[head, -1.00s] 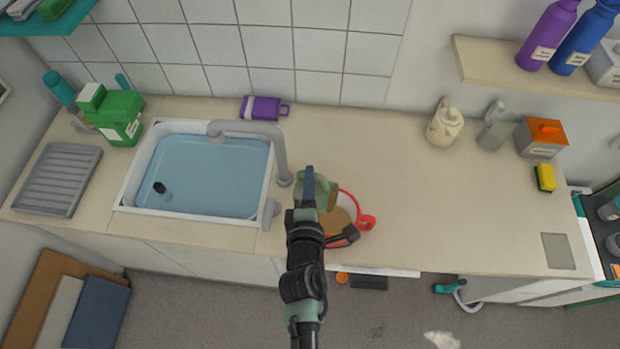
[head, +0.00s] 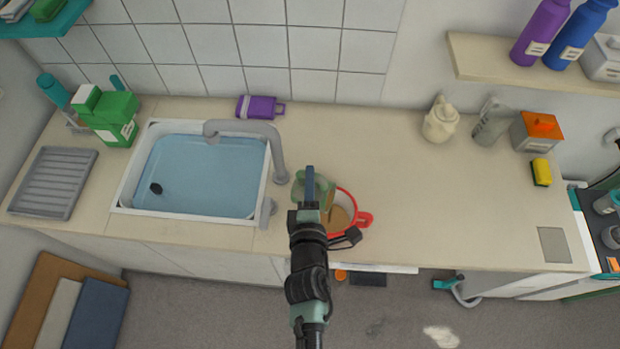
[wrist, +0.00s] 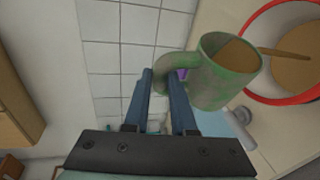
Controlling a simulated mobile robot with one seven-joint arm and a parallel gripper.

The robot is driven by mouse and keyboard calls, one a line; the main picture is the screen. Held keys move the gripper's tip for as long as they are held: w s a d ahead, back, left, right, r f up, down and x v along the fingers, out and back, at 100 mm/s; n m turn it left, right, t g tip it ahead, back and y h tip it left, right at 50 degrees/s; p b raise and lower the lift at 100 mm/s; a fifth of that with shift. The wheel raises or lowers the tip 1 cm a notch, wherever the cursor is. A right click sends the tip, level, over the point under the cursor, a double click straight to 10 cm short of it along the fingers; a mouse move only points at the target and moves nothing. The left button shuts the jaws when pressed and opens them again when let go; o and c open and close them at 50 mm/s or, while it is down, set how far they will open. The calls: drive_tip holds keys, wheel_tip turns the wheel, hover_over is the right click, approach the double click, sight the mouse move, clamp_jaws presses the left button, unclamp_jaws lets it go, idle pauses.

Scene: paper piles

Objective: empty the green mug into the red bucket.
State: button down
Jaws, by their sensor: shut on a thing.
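The green mug (wrist: 222,80) hangs tilted from my gripper (wrist: 165,82), whose two blue fingers are shut on its handle. Brown liquid shows in the mug's mouth. A thin brown stream runs from its lip into the red bucket (wrist: 250,27), which has a red rim, a pale inside and brown liquid in it. In the head view, my gripper (head: 309,186) and the green mug (head: 325,183) are over the left side of the red bucket (head: 364,219). The bucket stands on the counter near its front edge. My arm hides part of the bucket.
A sink (head: 205,172) with water and a grey tap (head: 272,140) lies left of the bucket. Jars (head: 440,122), an orange-topped box (head: 536,130) and a yellow sponge (head: 541,172) stand right. The counter between is clear.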

drive_tip(key=shift+d, duration=0.2)
idle(0.5)
drive_tip(key=shift+s+d+f+m, duration=0.1)
drive_tip(key=shift+d+m, duration=0.1)
drive_tip(key=shift+m, duration=0.1)
drive_tip(key=shift+d, duration=0.1)
idle(0.4)
idle(0.3)
drive_tip(key=shift+w+a+r+n, duration=0.15)
drive_tip(key=shift+a+n, duration=0.1)
drive_tip(key=shift+a, duration=0.15)
drive_tip(key=shift+w+a+r+n, duration=0.1)
drive_tip(key=shift+a+r+n, duration=0.05)
drive_tip(key=shift+a+n, duration=0.15)
drive_tip(key=shift+p, duration=0.6)
drive_tip(key=shift+s+d+p, duration=0.1)
drive_tip(key=shift+d+p, duration=0.05)
drive_tip(key=shift+p, duration=0.25)
drive_tip(key=shift+f, duration=0.1)
